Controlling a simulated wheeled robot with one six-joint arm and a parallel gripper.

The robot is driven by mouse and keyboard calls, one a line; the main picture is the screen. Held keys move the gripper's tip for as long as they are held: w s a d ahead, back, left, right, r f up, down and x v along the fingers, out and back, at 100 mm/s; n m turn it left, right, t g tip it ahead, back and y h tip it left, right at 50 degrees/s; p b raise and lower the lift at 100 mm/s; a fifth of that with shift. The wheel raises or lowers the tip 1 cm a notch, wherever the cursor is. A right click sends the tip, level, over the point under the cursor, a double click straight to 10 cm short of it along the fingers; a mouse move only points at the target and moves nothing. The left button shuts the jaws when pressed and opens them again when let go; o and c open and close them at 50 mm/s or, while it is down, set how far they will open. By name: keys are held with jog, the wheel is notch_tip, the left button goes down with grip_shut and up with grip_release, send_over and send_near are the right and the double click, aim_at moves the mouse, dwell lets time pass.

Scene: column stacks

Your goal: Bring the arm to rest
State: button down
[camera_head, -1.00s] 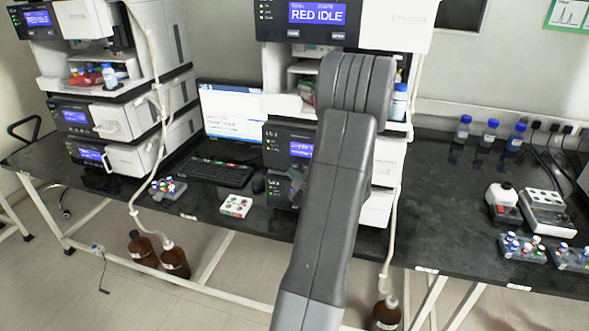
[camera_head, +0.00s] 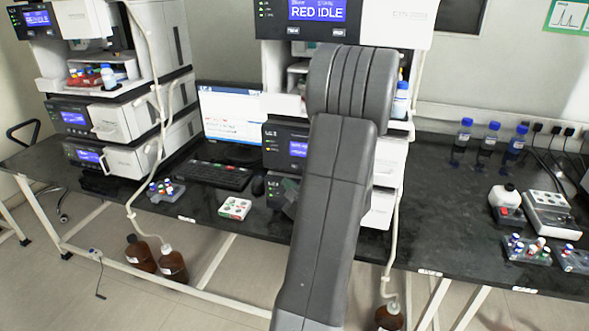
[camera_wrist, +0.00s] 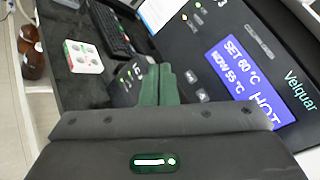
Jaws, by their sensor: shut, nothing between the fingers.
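My arm rises from the bottom of the head view in front of the middle instrument stack (camera_head: 345,22), whose top display reads RED IDLE. My gripper shows in the wrist view (camera_wrist: 160,82), its two green fingers together with nothing between them. The fingers are in front of a dark module (camera_wrist: 235,60) with a blue display reading SET 60 °C, NOW 55 °C, HOT. In the head view the gripper is mostly hidden behind my arm. I cannot tell whether the fingers touch the module.
A white block with coloured spots (camera_head: 235,208) sits on the black bench (camera_head: 440,220) left of my arm. A keyboard (camera_head: 215,175) and monitor (camera_head: 230,118) stand behind it. Blue-capped bottles (camera_head: 489,138) and vial racks (camera_head: 527,250) are at right. Brown bottles (camera_head: 172,266) stand on the floor.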

dwell(0.4)
jog(key=p, duration=0.1)
jog(key=w+p, duration=0.1)
jog(key=p, duration=0.1)
jog(key=shift+w+d+r, duration=0.2)
jog(key=shift+r, duration=0.05)
jog(key=p, duration=0.3)
jog(key=shift+s, duration=0.15)
jog(key=shift+s+a+f+b, duration=0.1)
jog(key=shift+s+a+b, duration=0.2)
jog(key=shift+s+b, duration=0.35)
jog(key=shift+s+a+f+b, duration=0.1)
jog(key=shift+s+a+b, duration=0.2)
jog(key=shift+s, duration=0.7)
jog(key=shift+s+a+f+b, duration=0.1)
jog(key=shift+s+a+b, duration=0.15)
jog(key=shift+s+b, duration=0.45)
jog(key=shift+r, duration=0.1)
